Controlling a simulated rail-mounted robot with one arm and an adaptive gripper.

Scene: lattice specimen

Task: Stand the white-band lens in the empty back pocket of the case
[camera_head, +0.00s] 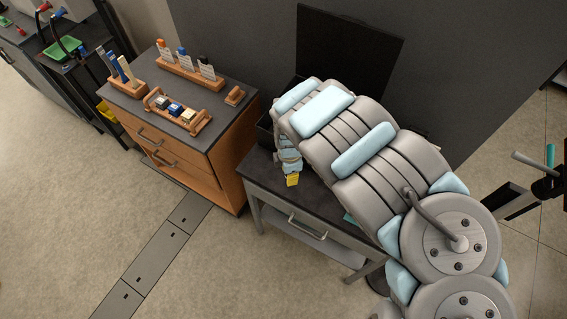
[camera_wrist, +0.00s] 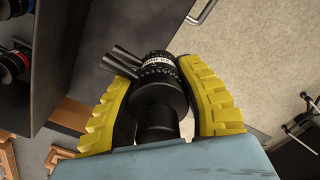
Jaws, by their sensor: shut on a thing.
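The white-band lens (camera_wrist: 158,98) is a black cylinder with a white lettered band near its far end. My gripper (camera_wrist: 154,72) is shut on it, one yellow pad on each side, in the wrist view. In the head view, my gripper (camera_head: 292,180) shows a yellow fingertip over the grey table; the lens cannot be made out there. The black case (camera_head: 265,133) stands open at the back of that table, its lid (camera_head: 350,48) upright. My arm hides most of its inside. Dark lenses with red marks (camera_wrist: 12,65) show at the wrist view's left edge. I cannot see the empty back pocket.
The grey table (camera_head: 260,175) has a drawer handle (camera_head: 307,225) in front. A wooden cabinet (camera_head: 222,160) stands to its left, with wooden holders and a small rack (camera_head: 178,112) on top. Two short grey rods (camera_wrist: 122,58) show beside the lens. Open floor lies in front.

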